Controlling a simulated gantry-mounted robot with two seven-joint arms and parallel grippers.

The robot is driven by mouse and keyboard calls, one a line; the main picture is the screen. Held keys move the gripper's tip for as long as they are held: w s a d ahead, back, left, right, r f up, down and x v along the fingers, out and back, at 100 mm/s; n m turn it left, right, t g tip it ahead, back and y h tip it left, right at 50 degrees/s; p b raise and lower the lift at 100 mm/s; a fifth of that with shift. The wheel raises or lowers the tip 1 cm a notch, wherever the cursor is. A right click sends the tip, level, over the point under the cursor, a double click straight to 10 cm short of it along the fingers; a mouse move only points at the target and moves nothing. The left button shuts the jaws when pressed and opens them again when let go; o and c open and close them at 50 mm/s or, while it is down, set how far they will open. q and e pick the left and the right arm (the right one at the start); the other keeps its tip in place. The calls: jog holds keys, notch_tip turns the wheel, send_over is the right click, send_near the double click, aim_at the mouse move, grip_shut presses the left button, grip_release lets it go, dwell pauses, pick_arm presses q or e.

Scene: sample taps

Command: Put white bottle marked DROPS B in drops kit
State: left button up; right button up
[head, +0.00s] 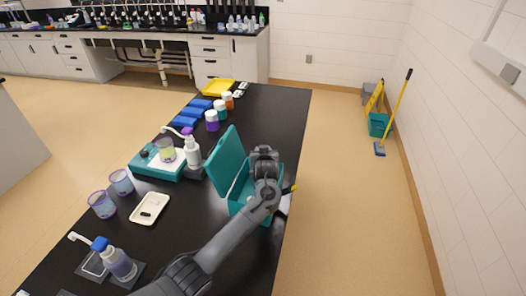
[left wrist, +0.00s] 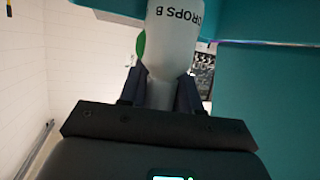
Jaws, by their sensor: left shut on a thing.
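The white bottle marked DROPS B (left wrist: 172,35) fills the top middle of the left wrist view, its label upside down. My left gripper (left wrist: 160,88) is shut on its narrow end, one dark finger on each side. In the head view my left gripper (head: 264,160) is over the teal drops kit (head: 226,156), whose lid stands open on the left. The wrist and hand hide the bottle and much of the kit's inside there. Teal surfaces of the kit (left wrist: 265,100) show close by in the left wrist view. My right gripper is not in view.
Left of the kit stand a white pump bottle (head: 193,152), a teal tray device (head: 155,166), clear cups (head: 121,182) and a small white dish (head: 149,208). Several capped jars (head: 212,121) and blue racks are farther back. The black table's right edge is close beside the kit.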

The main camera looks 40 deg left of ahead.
pick_arm(q)
jog(key=shift+f, duration=0.3)
jog(key=o, duration=1.1)
jog(key=shift+c, duration=0.2)
jog(key=shift+r, duration=0.5)
jog(key=p+v, duration=0.3)
jog(key=v, duration=0.9)
jog(key=shift+r, duration=0.15)
jog(key=shift+s+a, duration=0.1)
